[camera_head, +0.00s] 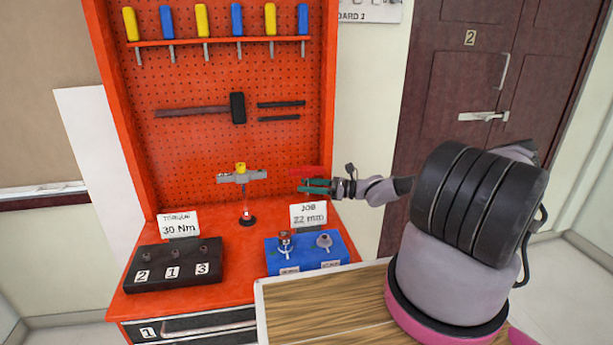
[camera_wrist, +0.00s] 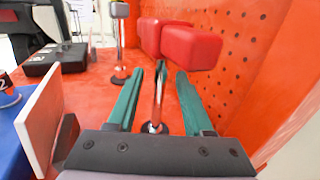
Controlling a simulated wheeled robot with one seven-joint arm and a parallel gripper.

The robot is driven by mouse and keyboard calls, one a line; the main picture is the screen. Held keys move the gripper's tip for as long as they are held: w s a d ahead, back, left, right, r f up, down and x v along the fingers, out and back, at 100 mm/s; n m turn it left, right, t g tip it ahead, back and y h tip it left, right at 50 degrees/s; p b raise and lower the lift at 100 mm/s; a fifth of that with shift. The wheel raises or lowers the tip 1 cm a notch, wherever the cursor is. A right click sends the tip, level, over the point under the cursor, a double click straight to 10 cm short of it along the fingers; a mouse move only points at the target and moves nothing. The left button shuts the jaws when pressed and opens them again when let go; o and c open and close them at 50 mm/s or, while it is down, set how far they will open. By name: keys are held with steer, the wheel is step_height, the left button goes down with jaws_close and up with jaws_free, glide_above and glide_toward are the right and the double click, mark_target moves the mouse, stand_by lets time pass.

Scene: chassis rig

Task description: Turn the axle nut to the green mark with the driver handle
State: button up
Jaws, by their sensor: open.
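A red handle (camera_head: 308,171) shows at the fingertips of my gripper (camera_head: 316,187) in the head view. In the wrist view the red handle (camera_wrist: 185,40) is a crossbar in two red blocks, above an upright chrome shaft (camera_wrist: 159,95). My green fingers (camera_wrist: 158,105) are open, one on each side of the shaft in the picture; no grip shows. A grey T-shaped handle with a yellow top (camera_head: 241,177) stands upright to the left. A blue block (camera_head: 307,262) holds two metal fittings, left (camera_head: 286,240) and right (camera_head: 324,240). I cannot make out which is the axle nut, nor a green mark.
A black holder (camera_head: 172,266) numbered 2, 1, 3 sits on the red bench (camera_head: 238,240) by a "30 Nm" sign (camera_head: 178,224). A "22 mm" sign (camera_head: 308,214) stands behind the blue block, close to my gripper. The pegboard (camera_head: 205,85) rises behind.

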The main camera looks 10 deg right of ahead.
steer(key=shift+w+a, duration=0.1)
steer(key=shift+a, duration=0.1)
jaws_close()
stand_by(1.3)
